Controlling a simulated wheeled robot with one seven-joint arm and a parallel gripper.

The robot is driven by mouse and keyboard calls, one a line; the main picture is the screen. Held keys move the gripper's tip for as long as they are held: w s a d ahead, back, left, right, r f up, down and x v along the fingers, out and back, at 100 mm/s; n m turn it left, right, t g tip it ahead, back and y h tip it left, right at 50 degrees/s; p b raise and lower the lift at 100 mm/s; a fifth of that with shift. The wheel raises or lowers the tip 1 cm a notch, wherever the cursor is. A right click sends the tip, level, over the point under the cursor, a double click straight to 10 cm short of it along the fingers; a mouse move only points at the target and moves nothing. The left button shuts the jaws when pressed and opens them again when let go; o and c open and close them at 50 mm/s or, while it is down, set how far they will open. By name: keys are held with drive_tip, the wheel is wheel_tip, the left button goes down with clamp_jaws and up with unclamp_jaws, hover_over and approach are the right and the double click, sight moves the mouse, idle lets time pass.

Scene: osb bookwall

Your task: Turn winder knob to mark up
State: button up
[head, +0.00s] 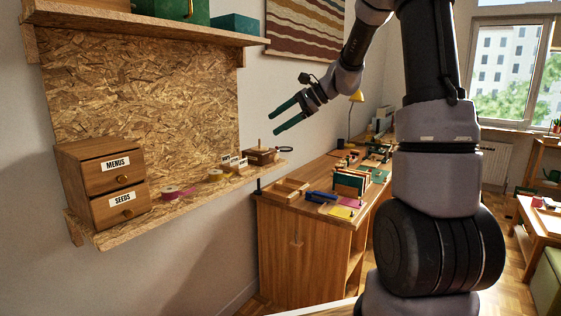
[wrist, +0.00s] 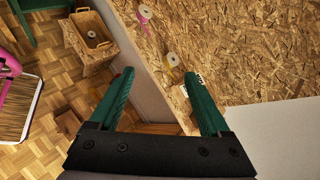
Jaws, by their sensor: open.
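A small wooden box with an upright peg on top (head: 262,156) sits at the right end of the wall shelf. It looks like the winder; its knob and any mark are too small to make out. A dark loop sticks out at its right side. My gripper (head: 273,120) is open and empty, with green fingers pointing left, above the box and apart from it. In the wrist view my open gripper (wrist: 158,74) has nothing between its fingers. I cannot make out the winder there.
The wall shelf (head: 160,212) also holds a drawer box (head: 103,180), pink tape (head: 178,192), a pale roll (head: 215,175) and small label cards (head: 236,163). An upper shelf (head: 150,27) runs above. A cluttered desk (head: 300,250) stands to the right.

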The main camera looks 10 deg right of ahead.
drive_tip(key=w+d+f+m+t+y, duration=0.1)
drive_tip(key=w+d+f+m+t, duration=0.15)
drive_tip(key=w+f+m, duration=0.35)
drive_tip(key=w+d+f+m+t+y, duration=0.1)
drive_tip(key=w+d+f+y, duration=0.2)
drive_tip(key=w, duration=0.5)
drive_tip(key=m+t+h, duration=0.2)
drive_tip(key=m+t, duration=0.3)
drive_tip(key=m, duration=0.2)
approach(277, 158)
drive_tip(key=shift+t, duration=0.25)
drive_tip(key=x, duration=0.8)
drive_tip(key=shift+s+a+f, duration=0.1)
drive_tip(key=shift+s+f, duration=0.1)
drive_tip(key=shift+m, duration=0.3)
drive_tip(key=shift+c, duration=0.3)
clamp_jaws()
drive_tip(key=shift+n, duration=0.4)
